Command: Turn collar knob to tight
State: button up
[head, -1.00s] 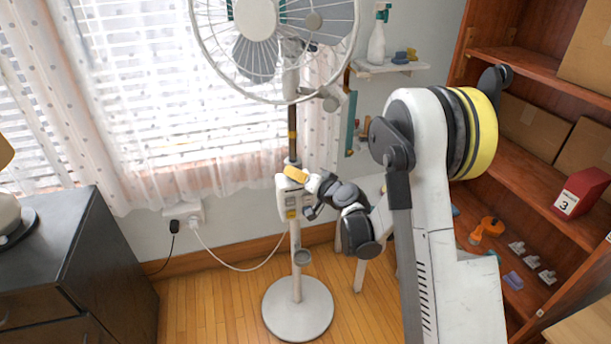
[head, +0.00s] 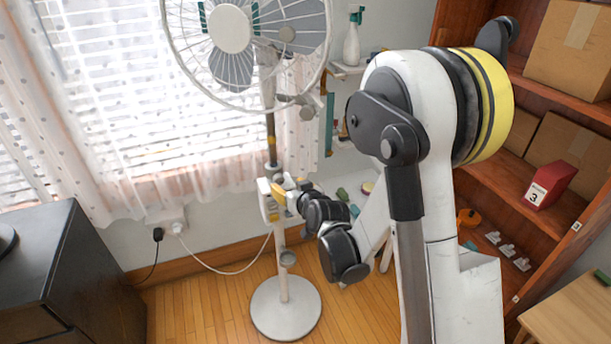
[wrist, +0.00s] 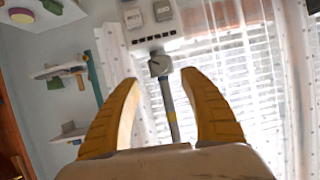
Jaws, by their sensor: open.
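A white standing fan (head: 229,30) stands before the window. Its pole carries a white control box (head: 268,200), partly hidden by my gripper. In the wrist view, which looks upside down, a grey knob-like collar part (wrist: 160,64) with a dark line sits where the pole (wrist: 170,108) meets the control box (wrist: 150,20). It appears between my yellow fingertips but beyond them, with no clear contact. My gripper (wrist: 161,78) is open and empty. In the head view my gripper (head: 284,188) is at the control box. I cannot read any tight mark.
A dark cabinet (head: 60,270) stands at the left. A wooden shelf unit (head: 545,90) with boxes is at the right. A wall shelf holds a spray bottle (head: 352,42). A white cord (head: 222,271) runs from the wall outlet to the fan. Bare floor surrounds the round base (head: 286,320).

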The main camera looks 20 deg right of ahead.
jog(key=s+a+r+g+p, duration=0.1)
jog(key=s+r+g+p, duration=0.3)
jog(key=s+r, duration=1.1)
jog(key=s+p, duration=0.1)
jog(key=s, duration=0.2)
jog(key=shift+s+a+r, duration=0.15)
jog(key=shift+s+r, duration=0.05)
jog(key=shift+r, duration=0.05)
jog(key=shift+w, duration=0.1)
jog(key=t+b, duration=0.2)
jog(key=b, duration=0.1)
send_near(280, 179)
jog(key=s+a+r, duration=0.1)
jog(key=s+r, duration=0.5)
jog(key=w+f+b, duration=0.1)
jog(key=w+f, duration=0.3)
jog(key=w, duration=0.1)
jog(key=w+f+t+b, duration=0.1)
jog(key=w+f+b, duration=0.1)
jog(key=w+f, duration=0.2)
jog(key=w+f+t+b, duration=0.1)
jog(key=w+f+b, duration=0.1)
jog(key=w+f, duration=0.2)
jog(key=shift+w+m, duration=0.3)
jog(key=shift+w, duration=1.1)
grip_shut()
